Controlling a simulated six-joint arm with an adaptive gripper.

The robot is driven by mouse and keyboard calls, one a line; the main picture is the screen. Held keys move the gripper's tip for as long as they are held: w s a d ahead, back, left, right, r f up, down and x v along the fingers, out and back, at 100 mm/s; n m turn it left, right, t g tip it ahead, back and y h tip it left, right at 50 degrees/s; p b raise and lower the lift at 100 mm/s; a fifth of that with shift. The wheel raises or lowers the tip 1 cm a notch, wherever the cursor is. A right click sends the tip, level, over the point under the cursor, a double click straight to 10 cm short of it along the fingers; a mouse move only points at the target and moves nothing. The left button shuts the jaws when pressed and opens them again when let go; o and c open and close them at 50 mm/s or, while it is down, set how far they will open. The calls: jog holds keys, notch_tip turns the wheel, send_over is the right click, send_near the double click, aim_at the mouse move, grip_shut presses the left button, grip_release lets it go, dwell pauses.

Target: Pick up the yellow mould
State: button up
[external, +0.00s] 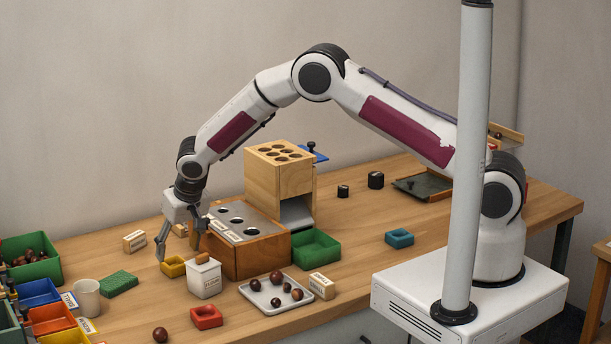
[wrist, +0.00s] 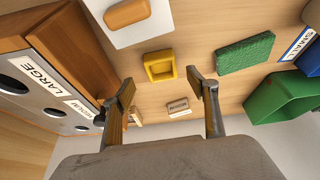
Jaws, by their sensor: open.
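The yellow mould (external: 173,267) is a small, square, hollow tray on the table, left of the wooden box with holes. The white pot partly hides it in the external view. In the wrist view the yellow mould (wrist: 160,66) lies flat just beyond the gap between my fingertips. My gripper (external: 181,240) is open and empty, pointing down over the table close to the mould. In the wrist view my gripper (wrist: 166,92) has its fingers spread to either side, with the mould apart from both.
The wooden box (external: 262,255) stands close on one side of my gripper. A green sponge (wrist: 245,53) and a small label block (wrist: 179,108) lie nearby. A white mug (external: 87,298) stands farther left.

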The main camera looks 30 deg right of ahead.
aim_at(174, 261)
jog(key=shift+x, duration=2.2)
jog(key=shift+a, duration=0.15)
jog(key=shift+r, duration=0.1)
jog(key=c, duration=1.2)
